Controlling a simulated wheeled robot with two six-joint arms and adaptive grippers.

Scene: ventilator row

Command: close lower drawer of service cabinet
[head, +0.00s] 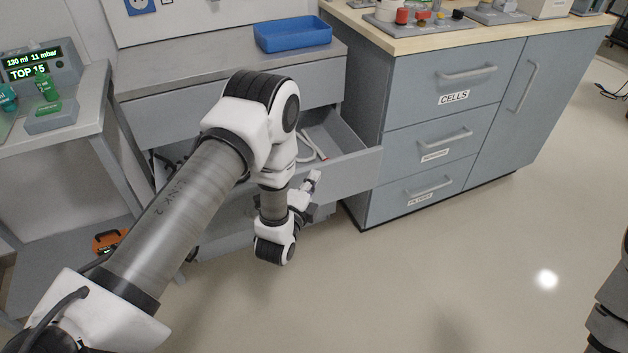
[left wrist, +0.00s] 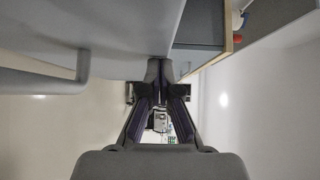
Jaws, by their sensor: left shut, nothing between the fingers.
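The grey service cabinet (head: 230,60) stands at the middle-left in the head view, below the wall panel. Its lower drawer (head: 350,165) is pulled out, with a white tube and a red item inside; my left arm hides much of it. My left gripper (head: 314,178) is at the drawer's front, right of its middle. In the left wrist view its fingers (left wrist: 160,68) are together and empty, tips at the grey drawer front (left wrist: 125,30). A bar handle (left wrist: 84,65) is to their left. I cannot tell whether the tips touch the front.
A blue tray (head: 292,34) sits on the service cabinet. The blue-grey counter cabinet (head: 440,120) stands close on the right, its drawers shut. A grey side table (head: 85,120) with a green-display device (head: 42,66) is at left. The floor (head: 470,260) at front right is clear.

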